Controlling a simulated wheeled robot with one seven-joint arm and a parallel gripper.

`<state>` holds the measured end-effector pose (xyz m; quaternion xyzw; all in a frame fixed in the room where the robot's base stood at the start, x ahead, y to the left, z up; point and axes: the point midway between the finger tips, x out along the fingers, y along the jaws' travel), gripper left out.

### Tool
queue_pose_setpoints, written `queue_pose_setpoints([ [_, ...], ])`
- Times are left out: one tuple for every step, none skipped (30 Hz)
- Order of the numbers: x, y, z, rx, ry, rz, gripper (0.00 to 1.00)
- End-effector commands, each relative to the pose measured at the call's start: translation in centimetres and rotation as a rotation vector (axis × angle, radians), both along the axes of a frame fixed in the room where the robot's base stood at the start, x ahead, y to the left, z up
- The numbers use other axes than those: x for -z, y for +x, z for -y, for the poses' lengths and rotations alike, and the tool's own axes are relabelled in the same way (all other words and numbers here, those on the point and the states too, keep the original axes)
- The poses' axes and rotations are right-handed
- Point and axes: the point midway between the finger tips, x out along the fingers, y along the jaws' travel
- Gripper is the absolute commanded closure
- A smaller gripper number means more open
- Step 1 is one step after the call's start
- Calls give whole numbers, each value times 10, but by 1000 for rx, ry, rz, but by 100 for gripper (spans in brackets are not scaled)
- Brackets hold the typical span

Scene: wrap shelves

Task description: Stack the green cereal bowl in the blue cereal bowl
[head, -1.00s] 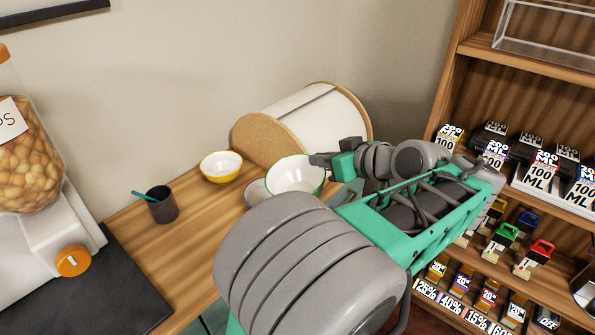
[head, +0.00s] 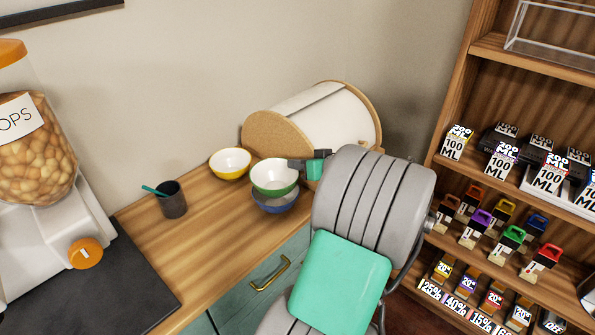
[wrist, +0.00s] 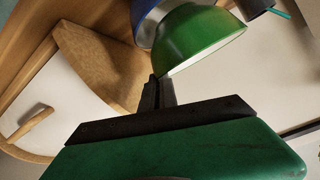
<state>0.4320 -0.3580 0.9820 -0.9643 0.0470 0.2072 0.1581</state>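The green cereal bowl (head: 274,190), white inside, is upright or nearly so, directly over the blue cereal bowl (head: 274,206) on the wooden counter. Its lower part overlaps the blue bowl's rim; I cannot tell whether it rests inside or hovers just above. In the wrist view the green bowl (wrist: 200,42) hides part of the blue bowl (wrist: 150,22). My gripper (head: 291,164) is at the green bowl's right rim. Its fingers (wrist: 157,88) are close together in the wrist view, shut on that rim.
A yellow bowl (head: 230,164) stands close left of the stacked pair. A wood-and-white bread box (head: 275,138) is right behind them. A dark cup (head: 172,200) with a teal utensil and a dispenser (head: 50,215) are left. Shelves of bottles (head: 505,150) stand right.

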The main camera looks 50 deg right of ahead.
Motion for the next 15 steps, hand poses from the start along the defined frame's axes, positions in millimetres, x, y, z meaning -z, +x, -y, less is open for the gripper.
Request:
queue_pose_setpoints([
  [10, -1, -1, 1, 9, -2, 100],
  [14, -1, -1, 1, 7, -1, 100],
  [20, -1, -1, 0, 7, -1, 100],
  [23, -1, -1, 1, 6, 0, 100],
  [24, -1, -1, 1, 4, -1, 100],
  [24, -1, -1, 1, 2, 0, 100],
  [24, -1, -1, 0, 1, 0, 100],
  [24, -1, -1, 0, 1, 0, 100],
  [24, -1, -1, 1, 2, 0, 100],
  [24, -1, -1, 1, 2, 0, 100],
  [25, -1, -1, 1, 2, 0, 100],
  [27, -1, -1, 1, 2, 0, 100],
  [28, -1, -1, 1, 2, 0, 100],
  [29, -1, -1, 1, 2, 0, 100],
  [30, -1, -1, 1, 2, 0, 100],
])
